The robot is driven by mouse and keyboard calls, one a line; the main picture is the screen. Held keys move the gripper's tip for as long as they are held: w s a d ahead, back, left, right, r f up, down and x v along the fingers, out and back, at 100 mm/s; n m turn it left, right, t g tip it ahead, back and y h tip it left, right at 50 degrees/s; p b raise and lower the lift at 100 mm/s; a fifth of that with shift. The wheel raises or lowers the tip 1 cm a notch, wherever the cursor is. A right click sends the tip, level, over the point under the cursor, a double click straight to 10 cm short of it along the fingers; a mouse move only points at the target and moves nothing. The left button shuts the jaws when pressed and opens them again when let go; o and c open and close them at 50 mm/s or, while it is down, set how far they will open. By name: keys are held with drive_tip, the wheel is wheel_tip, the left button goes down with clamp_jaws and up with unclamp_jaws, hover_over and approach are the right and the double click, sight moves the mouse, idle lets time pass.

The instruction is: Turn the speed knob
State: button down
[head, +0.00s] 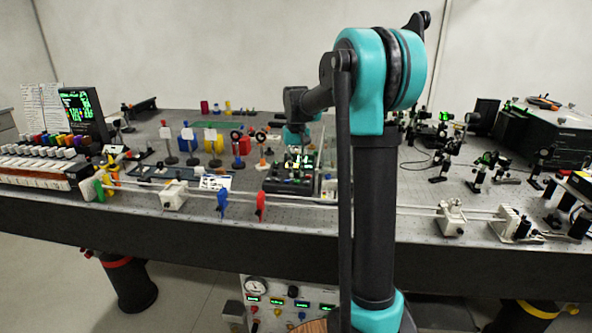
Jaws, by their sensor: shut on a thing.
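A dark control box (268,186) with several small knobs and a green-lit part stands on the bench near its front edge, left of my arm. My gripper (297,157) reaches down over the back of this box from above, small and dark in the picture. It is shut on a knob there, which I take to be the speed knob. The fingers hide most of that knob, and its label and pointer are too small to read.
A perforated optical bench (415,190) carries mounts and lenses. Close by stand a blue holder (222,203) and a red holder (260,206) on a long rail, with colored stands behind. A black instrument (548,135) is at right. My arm hides the middle.

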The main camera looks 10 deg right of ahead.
sight(296, 173)
idle(0.3)
drive_tip(key=c, duration=1.7)
unclamp_jaws()
wheel_tip(296, 173, up, 12)
